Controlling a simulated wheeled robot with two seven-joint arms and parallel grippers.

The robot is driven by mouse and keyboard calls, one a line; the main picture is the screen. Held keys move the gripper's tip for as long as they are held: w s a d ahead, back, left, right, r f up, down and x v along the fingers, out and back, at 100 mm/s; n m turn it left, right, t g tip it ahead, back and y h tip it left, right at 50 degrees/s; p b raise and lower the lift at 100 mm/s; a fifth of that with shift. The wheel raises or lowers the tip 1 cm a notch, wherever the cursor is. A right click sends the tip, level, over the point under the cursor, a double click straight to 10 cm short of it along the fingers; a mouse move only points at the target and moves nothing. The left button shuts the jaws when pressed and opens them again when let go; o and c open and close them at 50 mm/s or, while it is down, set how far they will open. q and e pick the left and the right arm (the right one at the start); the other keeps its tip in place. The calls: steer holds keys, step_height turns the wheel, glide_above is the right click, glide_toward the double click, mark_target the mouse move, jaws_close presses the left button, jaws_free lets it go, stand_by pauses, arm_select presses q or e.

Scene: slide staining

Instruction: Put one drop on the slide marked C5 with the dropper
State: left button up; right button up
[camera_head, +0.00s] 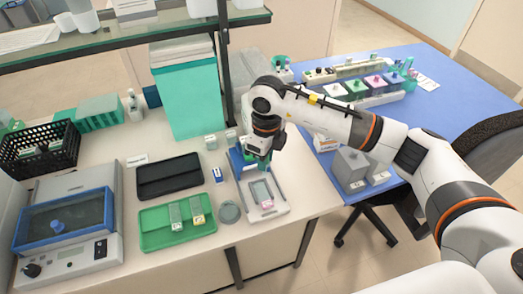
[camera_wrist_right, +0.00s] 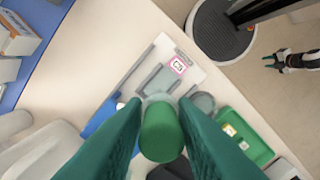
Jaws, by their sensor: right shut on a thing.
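My right gripper (camera_head: 264,163) is above the pale slide holder (camera_head: 279,211) on the bench. In the right wrist view its green fingers are shut on the dropper (camera_wrist_right: 162,132), whose round green end faces the camera. The dropper's tip is hidden. The slide with a pink-edged label (camera_head: 267,204) lies in the holder; the label (camera_wrist_right: 179,65) seems to read C5 in the wrist view. The gripper is apart from the label. A dark gripper, apparently my left (camera_wrist_right: 285,61), shows small at the right of the wrist view; its jaw state is unclear.
A blue-lidded device (camera_head: 63,222) stands farther left. A glass shelf (camera_head: 130,38) overhangs the back. A grey block (camera_head: 349,168) stands right.

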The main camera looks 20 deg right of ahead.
steer(key=m, duration=0.4)
steer(key=shift+w+a+p, duration=0.25)
steer(key=shift+p, duration=0.05)
steer(key=m, duration=0.2)
steer(key=shift+w+a+f+m, duration=0.15)
steer(key=shift+f+m, duration=0.1)
steer(key=shift+m, duration=0.05)
steer(key=shift+f+b, duration=1.45)
steer(key=shift+f, duration=1.55)
steer(key=shift+f+b, duration=0.5)
steer(key=shift+b, duration=0.15)
steer(key=shift+r+p, duration=2)
steer(key=shift+r, duration=1.55)
